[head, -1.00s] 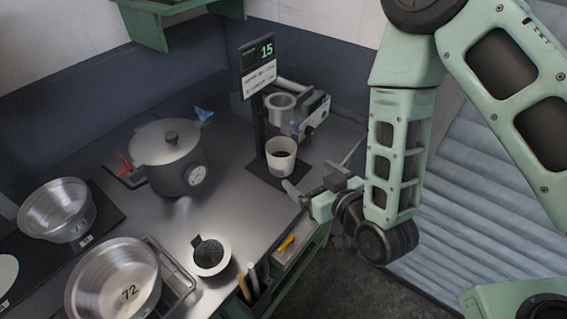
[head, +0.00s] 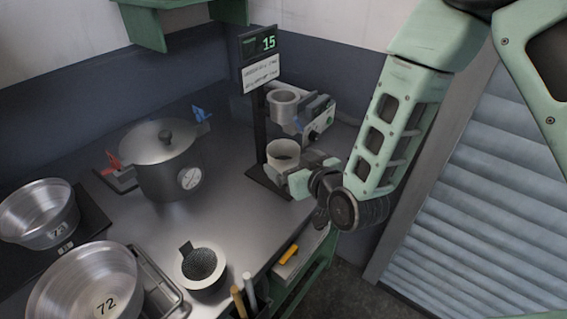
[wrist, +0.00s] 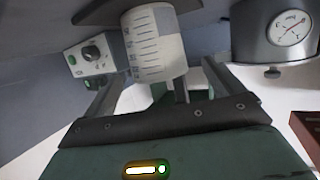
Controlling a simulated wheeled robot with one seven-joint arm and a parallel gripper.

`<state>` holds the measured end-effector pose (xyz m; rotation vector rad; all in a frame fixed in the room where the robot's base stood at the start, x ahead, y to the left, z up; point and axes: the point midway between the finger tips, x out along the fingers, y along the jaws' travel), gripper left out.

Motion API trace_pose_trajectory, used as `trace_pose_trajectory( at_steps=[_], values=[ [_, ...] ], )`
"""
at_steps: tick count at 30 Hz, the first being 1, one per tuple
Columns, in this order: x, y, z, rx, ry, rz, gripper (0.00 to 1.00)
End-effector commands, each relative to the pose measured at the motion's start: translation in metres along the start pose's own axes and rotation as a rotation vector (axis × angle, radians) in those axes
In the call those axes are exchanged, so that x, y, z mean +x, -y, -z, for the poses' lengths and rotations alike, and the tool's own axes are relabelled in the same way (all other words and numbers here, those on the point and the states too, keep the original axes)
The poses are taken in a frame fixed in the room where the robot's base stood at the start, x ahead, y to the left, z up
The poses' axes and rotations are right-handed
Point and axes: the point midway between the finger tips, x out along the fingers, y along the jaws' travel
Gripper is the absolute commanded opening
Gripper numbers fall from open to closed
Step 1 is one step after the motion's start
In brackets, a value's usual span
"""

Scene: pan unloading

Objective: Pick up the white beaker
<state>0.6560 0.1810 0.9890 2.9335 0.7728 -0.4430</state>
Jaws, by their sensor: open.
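The white beaker (head: 284,150) stands upright on the dark base of the stand with the "15" display. In the head view my gripper (head: 296,178) is right at its front right side and hides its lower part. In the wrist view the beaker (wrist: 155,42), with dark graduation marks, shows between the ends of my two open fingers (wrist: 163,72). I cannot tell whether a finger touches it.
A machine with a metal cup (head: 283,103) stands close behind the beaker. A lidded pot with a dial (head: 168,170) is to the left. A black strainer bowl (head: 204,268) and metal pans (head: 85,285) are nearer. The counter between pot and beaker is clear.

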Motion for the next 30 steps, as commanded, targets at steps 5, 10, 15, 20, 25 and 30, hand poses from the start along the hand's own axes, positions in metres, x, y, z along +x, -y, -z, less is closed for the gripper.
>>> trace_pose_trajectory(
  at_steps=[5, 10, 15, 20, 25, 30],
  values=[
    [0.011, -0.001, 0.000, 0.000, 0.002, 0.000, 0.93],
    [0.035, -0.004, -0.001, 0.001, 0.001, -0.002, 0.93],
    [0.053, -0.003, -0.002, 0.000, 0.000, 0.000, 0.93],
    [0.056, -0.003, -0.003, 0.000, 0.000, 0.001, 0.93],
    [0.056, -0.003, -0.004, -0.001, 0.000, 0.001, 0.77],
    [0.056, -0.003, -0.003, 0.000, 0.000, 0.001, 0.44]
  ],
)
